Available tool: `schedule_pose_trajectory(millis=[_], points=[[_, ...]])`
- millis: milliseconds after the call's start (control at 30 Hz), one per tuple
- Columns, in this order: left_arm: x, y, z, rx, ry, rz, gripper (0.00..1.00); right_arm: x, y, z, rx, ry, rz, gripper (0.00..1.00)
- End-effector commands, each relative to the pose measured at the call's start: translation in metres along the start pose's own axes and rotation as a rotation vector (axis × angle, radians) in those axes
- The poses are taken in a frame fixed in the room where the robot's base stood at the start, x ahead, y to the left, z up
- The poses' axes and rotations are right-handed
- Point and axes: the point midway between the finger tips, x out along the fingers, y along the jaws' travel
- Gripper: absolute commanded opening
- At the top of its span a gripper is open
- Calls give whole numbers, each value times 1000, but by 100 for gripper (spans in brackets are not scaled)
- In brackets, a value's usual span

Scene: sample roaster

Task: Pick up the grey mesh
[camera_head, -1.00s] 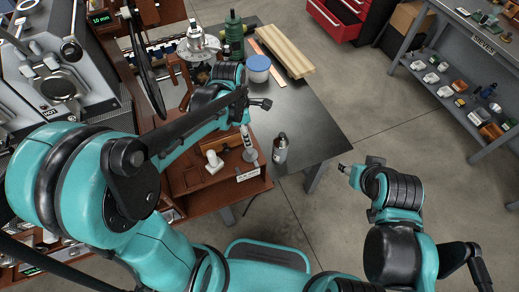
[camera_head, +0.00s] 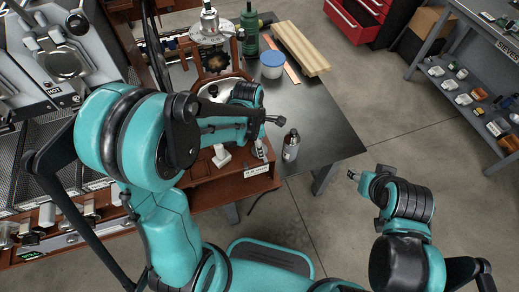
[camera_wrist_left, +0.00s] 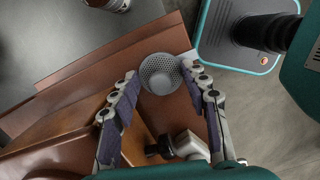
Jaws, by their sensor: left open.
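The grey mesh (camera_wrist_left: 160,74) is a round, perforated piece in the left wrist view, at the edge of the brown wooden surface. My left gripper (camera_wrist_left: 161,78) is open, with one finger on each side of the mesh; I cannot tell whether either finger touches it. In the head view my left gripper (camera_head: 260,150) points down over the front of the wooden station, and the mesh is largely hidden there. My right gripper (camera_head: 354,176) is over the floor at the right, away from the mesh; its jaws are too small to read.
A bottle (camera_head: 291,146) stands close to the right of my left gripper. A white-handled tool (camera_head: 221,155) is on the wooden station (camera_head: 235,184), to the left. A blue-lidded tub (camera_head: 272,65) and wooden boards (camera_head: 300,48) lie farther back on the dark table (camera_head: 325,130).

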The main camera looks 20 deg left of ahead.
Motion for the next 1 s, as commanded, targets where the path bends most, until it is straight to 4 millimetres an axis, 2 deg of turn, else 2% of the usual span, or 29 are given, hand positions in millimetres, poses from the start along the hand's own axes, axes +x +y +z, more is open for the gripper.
schedule_pose_trajectory(millis=[67, 200, 233, 667, 867, 967, 1000], points=[[-1, 0, 0, 0, 0, 0, 43, -1, 0, 0, 0, 0, 0, 46], [-1, 0, 0, 0, 0, 0, 6, -1, 0, 0, 0, 0, 0, 46], [-1, 0, 0, 0, 0, 0, 1, -1, 0, 0, 0, 0, 0, 46], [-4, 0, 0, 1, 0, 0, 1, -2, 0, -1, 0, 0, 0, 46], [-26, 0, 3, 1, 0, 0, 1, -11, 0, -8, 0, 0, 0, 46], [-47, -1, 5, 1, 0, 0, 1, -18, 0, -13, 0, 0, 0, 46], [-50, -6, 15, 6, 0, -1, 1, -20, 0, -14, 0, 0, 0, 46]])
